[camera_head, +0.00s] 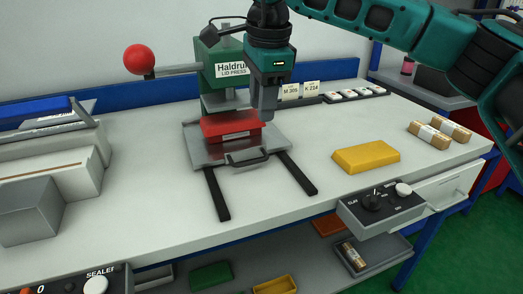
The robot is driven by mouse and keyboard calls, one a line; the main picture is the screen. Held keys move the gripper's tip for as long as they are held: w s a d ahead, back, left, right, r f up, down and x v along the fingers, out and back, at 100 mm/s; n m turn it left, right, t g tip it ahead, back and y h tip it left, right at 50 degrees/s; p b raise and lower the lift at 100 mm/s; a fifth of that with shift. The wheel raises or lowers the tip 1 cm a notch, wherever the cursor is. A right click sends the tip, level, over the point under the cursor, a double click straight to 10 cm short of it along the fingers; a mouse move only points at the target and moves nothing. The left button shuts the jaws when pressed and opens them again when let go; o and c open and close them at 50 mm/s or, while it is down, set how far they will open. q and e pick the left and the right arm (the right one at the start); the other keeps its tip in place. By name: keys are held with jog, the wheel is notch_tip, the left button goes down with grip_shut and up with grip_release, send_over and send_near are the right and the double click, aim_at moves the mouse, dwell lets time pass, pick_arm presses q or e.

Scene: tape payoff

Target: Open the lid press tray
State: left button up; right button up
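The grey lid press tray (206,154) sits at the front of the green Haldrum lid press (212,62). A dark bar handle (247,161) is on its front edge. Two black rails (216,196) run from the tray toward the table's front and are bare ahead of it. A red block (231,126) lies on the tray. My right gripper (265,116) points down above the tray, at the red block's right side and behind the handle. Its fingers overlap in this view, so their gap and any contact are hidden. My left gripper is out of view.
A yellow block (366,157) and brown rolls (430,136) lie on the table (330,125) to the right. A control box (381,205) is at the front edge. Grey boxes (50,180) stand at left. The press's red-knobbed lever (139,59) sticks out left.

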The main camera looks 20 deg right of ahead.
aim_at(260, 160)
jog(key=f, duration=0.3)
jog(key=w+f+b, duration=0.1)
jog(key=f, duration=0.3)
jog(key=w+f+b, duration=0.1)
jog(key=f, duration=0.3)
jog(key=shift+d+f, duration=0.15)
jog(key=shift+f, duration=0.05)
jog(key=shift+w+f, duration=0.15)
jog(key=shift+f, duration=0.35)
jog(key=shift+c, duration=0.5)
grip_shut()
